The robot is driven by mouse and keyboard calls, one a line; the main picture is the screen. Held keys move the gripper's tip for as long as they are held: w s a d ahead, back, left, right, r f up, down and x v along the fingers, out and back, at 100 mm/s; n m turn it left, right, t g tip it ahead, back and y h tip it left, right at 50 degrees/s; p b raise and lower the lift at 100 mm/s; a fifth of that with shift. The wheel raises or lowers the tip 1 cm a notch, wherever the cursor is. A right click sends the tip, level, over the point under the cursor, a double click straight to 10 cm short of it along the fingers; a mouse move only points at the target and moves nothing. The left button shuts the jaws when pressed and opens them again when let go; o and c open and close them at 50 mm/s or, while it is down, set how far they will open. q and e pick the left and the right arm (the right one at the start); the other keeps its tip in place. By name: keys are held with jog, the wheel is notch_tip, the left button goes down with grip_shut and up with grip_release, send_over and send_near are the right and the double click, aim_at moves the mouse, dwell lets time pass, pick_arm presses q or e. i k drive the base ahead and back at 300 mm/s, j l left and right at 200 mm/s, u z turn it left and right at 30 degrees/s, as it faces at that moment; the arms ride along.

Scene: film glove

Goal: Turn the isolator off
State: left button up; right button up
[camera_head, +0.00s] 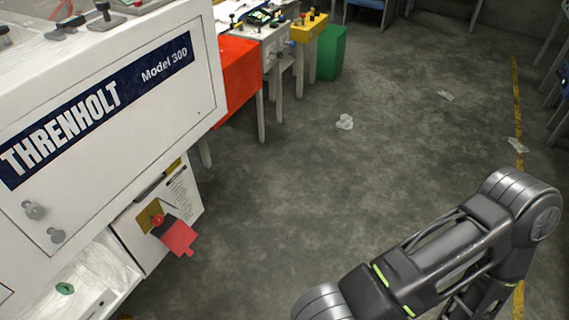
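The isolator appears to be a small red knob (157,219) on a yellow plate (146,218), fixed to a light panel low on the white machine. A red flat piece (179,238) with a small tab sticks out beside the knob, to its lower right. I cannot tell whether it is part of the switch or a tag. The knob's on or off marking is too small to read. My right arm's dark links cross the lower right, well apart from the isolator. Neither gripper shows.
The white machine (120,125), labelled THRENHOLT Model 300, fills the left side. Its lower open bay (95,280) holds a small green item (65,288). Red (238,72), yellow (309,38) and green (331,52) units stand behind. Crumpled scraps (345,122) lie on otherwise open floor.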

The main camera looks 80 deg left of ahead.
aim_at(158, 219)
jog(key=u, duration=4)
